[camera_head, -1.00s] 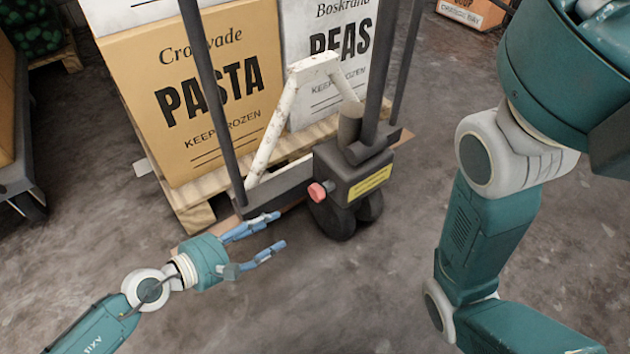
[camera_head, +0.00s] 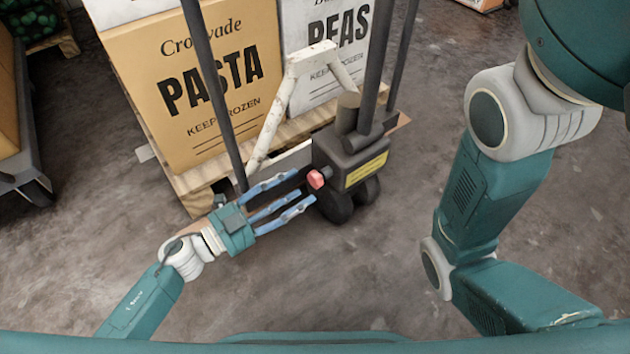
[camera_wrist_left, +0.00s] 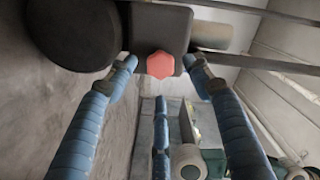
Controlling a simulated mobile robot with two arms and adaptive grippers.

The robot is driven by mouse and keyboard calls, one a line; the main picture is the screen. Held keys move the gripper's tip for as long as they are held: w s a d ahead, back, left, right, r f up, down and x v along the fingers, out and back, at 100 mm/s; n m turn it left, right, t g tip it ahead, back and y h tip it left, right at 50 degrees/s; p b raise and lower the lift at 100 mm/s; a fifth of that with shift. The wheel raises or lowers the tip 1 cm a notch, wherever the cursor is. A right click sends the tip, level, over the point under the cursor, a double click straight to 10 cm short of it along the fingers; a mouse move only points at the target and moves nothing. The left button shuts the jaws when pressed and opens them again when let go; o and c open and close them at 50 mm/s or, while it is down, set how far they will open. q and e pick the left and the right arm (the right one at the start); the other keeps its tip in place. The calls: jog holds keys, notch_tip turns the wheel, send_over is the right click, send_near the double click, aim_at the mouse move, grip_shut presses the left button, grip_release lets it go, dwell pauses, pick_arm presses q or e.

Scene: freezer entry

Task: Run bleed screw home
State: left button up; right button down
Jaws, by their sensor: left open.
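The bleed screw has a red knob-like head (camera_head: 316,179) on the left side of the dark pump block (camera_head: 352,162) of a pallet jack. In the left wrist view the red head (camera_wrist_left: 160,64) is faceted and sits between the fingertips, a little beyond them. My left gripper (camera_head: 305,187) is open, with its blue fingers pointing at the screw head. In the left wrist view its fingers (camera_wrist_left: 163,72) spread to either side of the head, with no clear contact. My right gripper is not visible; only my right arm shows.
A pallet (camera_head: 190,190) carries a PASTA box (camera_head: 200,125) and a PEAS box (camera_head: 322,75) behind the jack. Dark jack bars and a chipped white frame (camera_head: 270,130) stand close above the screw. The grey floor in front (camera_head: 350,270) is clear.

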aim_at(312, 182)
pick_arm(q)
jog(key=b+x, duration=0.2)
jog(key=x, duration=0.4)
jog(key=shift+d, duration=0.1)
jog(key=shift+c, duration=0.5)
jog(key=c, duration=1.1)
